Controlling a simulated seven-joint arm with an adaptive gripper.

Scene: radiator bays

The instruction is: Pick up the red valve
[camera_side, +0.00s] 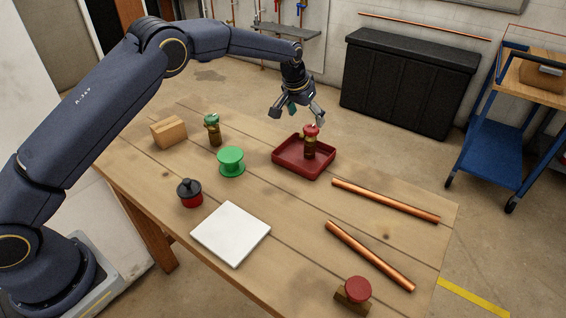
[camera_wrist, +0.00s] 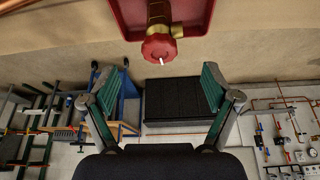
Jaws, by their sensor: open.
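The red valve (camera_side: 311,132) has a red handwheel on a brass body and stands upright in a red tray (camera_side: 288,166) at the back right of the table. In the wrist view the red valve (camera_wrist: 158,47) shows at top centre, with its brass body running up to the tray (camera_wrist: 196,22). My gripper (camera_side: 298,116) is open and empty. It is just above and behind the valve, with its fingers apart. In the wrist view my gripper (camera_wrist: 160,88) has its two finger pads spread, and the valve lies beyond them, not between them.
A green-topped valve (camera_side: 213,130), cardboard box (camera_side: 169,132), green spool (camera_side: 231,162), black-and-red knobbed piece (camera_side: 190,194) and white plate (camera_side: 231,233) are left of the tray. Copper pipes (camera_side: 385,200) and a red-disc piece (camera_side: 356,290) are right and in front. Bare wood lies between.

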